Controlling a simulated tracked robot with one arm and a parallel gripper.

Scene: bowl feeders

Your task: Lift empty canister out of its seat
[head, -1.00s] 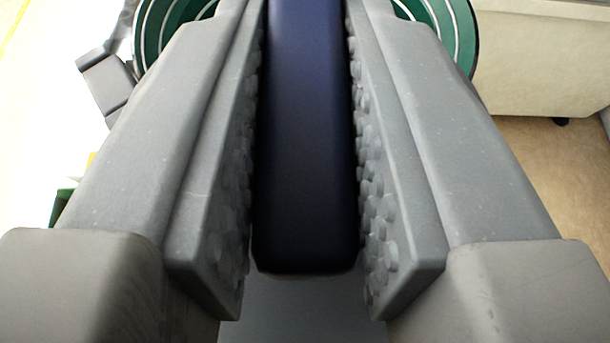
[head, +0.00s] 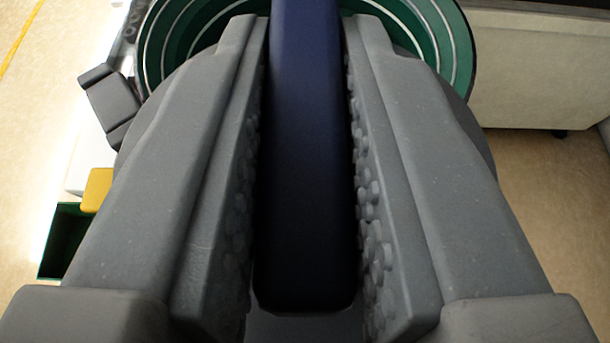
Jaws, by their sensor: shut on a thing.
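A dark blue bar-like part (head: 305,160) stands between the fingers of my gripper (head: 305,25) in the head view. I take it for part of the canister; the rest of the canister is out of sight. The grey fingers have studded inner pads and are shut on the blue part from both sides. The seat cannot be made out, and I cannot tell whether the canister is clear of it.
A green bowl feeder (head: 455,55) with pale spiral edges lies behind the fingertips. A pale cabinet (head: 540,75) stands at the upper right. A dark green bin (head: 62,240) and a yellow piece (head: 97,190) are at the left. Open floor shows at right.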

